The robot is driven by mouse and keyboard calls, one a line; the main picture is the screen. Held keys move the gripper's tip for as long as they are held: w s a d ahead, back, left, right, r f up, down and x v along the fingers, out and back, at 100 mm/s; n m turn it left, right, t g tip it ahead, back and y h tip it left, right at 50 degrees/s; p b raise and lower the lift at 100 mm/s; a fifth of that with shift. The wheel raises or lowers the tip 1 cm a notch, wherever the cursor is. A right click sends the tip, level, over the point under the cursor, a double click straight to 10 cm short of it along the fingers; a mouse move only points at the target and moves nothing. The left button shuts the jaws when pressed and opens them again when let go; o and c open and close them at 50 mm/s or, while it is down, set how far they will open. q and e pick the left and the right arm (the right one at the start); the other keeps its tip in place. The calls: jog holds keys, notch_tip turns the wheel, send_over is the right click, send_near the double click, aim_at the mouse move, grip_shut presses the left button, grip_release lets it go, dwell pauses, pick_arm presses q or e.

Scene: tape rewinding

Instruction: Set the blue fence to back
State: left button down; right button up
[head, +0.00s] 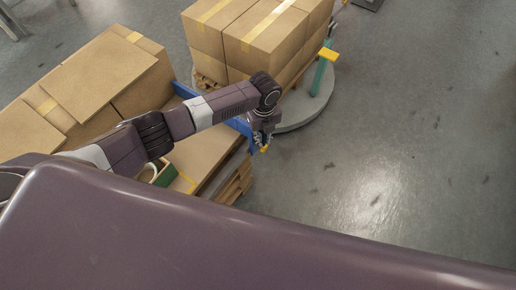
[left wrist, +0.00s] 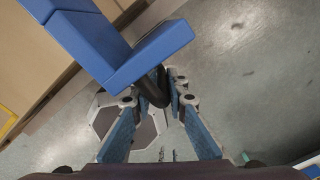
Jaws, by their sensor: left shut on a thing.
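The blue fence (head: 240,125) shows in the head view as a blue edge beside the boxes, partly hidden behind my left arm. In the left wrist view the fence (left wrist: 148,55) is large, with blue bars meeting at a corner at the upper left. A dark, rounded piece (left wrist: 152,86) lies at the fence's near end, between my left fingers. My left gripper (head: 264,143) is at the fence's right end in the head view. In the left wrist view the gripper (left wrist: 154,97) is shut on this dark piece. My right gripper is not in view.
Cardboard boxes (head: 95,75) stand at the left. More taped boxes (head: 262,32) stand on a pallet on a round grey platform (head: 310,112), with a green post (head: 321,72) beside them. The grey floor (head: 410,130) at the right is clear.

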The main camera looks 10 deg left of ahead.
pick_arm(q)
jog(key=w+b, duration=0.1)
jog(key=w, duration=0.1)
jog(key=w+d+b, duration=0.1)
jog(key=shift+w+d+r, duration=0.1)
jog(key=shift+w+d, duration=0.05)
jog(key=shift+w, duration=0.2)
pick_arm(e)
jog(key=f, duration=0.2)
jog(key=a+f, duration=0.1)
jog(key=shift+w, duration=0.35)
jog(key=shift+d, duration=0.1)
pick_arm(q)
jog(key=c, duration=2.1)
grip_release()
jog(key=shift+o, duration=0.4)
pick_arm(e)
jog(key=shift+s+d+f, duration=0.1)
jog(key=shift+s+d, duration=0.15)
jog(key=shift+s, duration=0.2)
pick_arm(q)
notch_tip(320, 180, up, 12)
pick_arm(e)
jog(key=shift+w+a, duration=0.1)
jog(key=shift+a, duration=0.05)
pick_arm(q)
jog(key=shift+s, duration=0.1)
